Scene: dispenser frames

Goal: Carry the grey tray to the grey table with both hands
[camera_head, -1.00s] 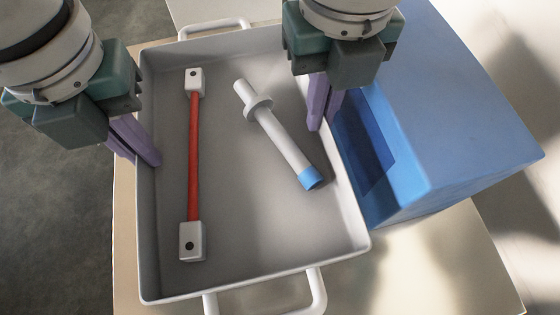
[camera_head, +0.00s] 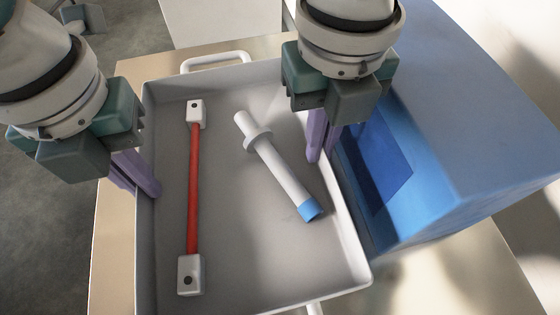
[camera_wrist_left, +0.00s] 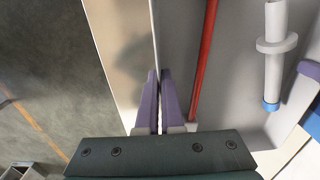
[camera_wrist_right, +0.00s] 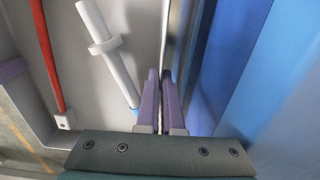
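The grey tray (camera_head: 240,275) is over a beige table and holds a red bar with white end blocks (camera_head: 194,190) and a white rod with a collar and blue tip (camera_head: 279,165). My left gripper (camera_head: 135,175) is shut on the tray's left wall, one finger on each side; the wall (camera_wrist_left: 156,50) runs between the fingers in the left wrist view. My right gripper (camera_head: 322,138) is shut on the right wall, which also shows between the fingers in the right wrist view (camera_wrist_right: 165,40). I cannot tell whether the tray touches the table. No table is clearly identifiable as the grey one.
A large blue box (camera_head: 450,130) stands close to the tray's right wall. The beige table (camera_head: 112,225) shows bare at the left. A pale surface (camera_head: 220,20) lies beyond the far edge. Dark floor (camera_head: 40,215) is open at the left.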

